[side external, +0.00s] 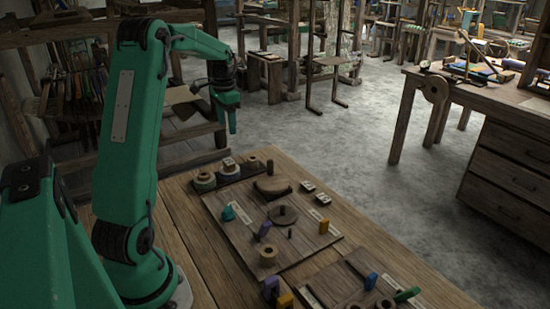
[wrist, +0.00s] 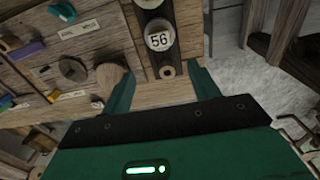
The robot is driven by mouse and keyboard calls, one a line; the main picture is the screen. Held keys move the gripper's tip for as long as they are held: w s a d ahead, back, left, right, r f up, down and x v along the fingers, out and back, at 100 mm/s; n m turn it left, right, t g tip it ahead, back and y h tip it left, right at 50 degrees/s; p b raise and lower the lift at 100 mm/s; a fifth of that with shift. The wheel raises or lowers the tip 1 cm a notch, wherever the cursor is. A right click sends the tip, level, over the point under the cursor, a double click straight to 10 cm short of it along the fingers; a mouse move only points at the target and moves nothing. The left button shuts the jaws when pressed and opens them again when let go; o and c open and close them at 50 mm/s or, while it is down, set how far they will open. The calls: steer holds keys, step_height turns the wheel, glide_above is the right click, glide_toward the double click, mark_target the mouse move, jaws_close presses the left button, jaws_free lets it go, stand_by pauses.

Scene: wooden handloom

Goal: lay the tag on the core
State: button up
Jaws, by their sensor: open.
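A round pale face marked 56 (wrist: 159,40) sits on a dark strip beyond the fingertips. It seems to be the pale-topped round piece (side external: 229,165) in the side view; I cannot tell whether it is the tag or the core. A small wooden ring or peg (wrist: 168,72) stands at the strip's near end. Two pale marked tiles (side external: 307,186) lie right of the strip; they may be tags.
A wooden board (side external: 225,240) holds a round knobbed disc (side external: 282,214), a wooden ring (side external: 268,254), and teal (side external: 228,212), purple (side external: 265,228) and yellow (side external: 324,226) pieces. A second board (side external: 318,282) lies nearer. Open floor lies beyond the bench.

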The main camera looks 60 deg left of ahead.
steer(key=s+d+r+t+y, duration=0.1)
steer(key=d+r, duration=0.3)
steer(key=d, duration=0.6)
steer(key=s+d+r+t, duration=0.1)
steer(key=d+r, duration=0.4)
steer(key=d, duration=0.5)
steer(key=s+d+f+t+h, duration=0.1)
steer(key=s+d+f+t, duration=0.1)
steer(key=s+d, duration=0.9)
steer(key=shift+s+d+t, duration=0.35)
steer(key=shift+d+t, duration=0.45)
steer(key=shift+d, duration=0.8)
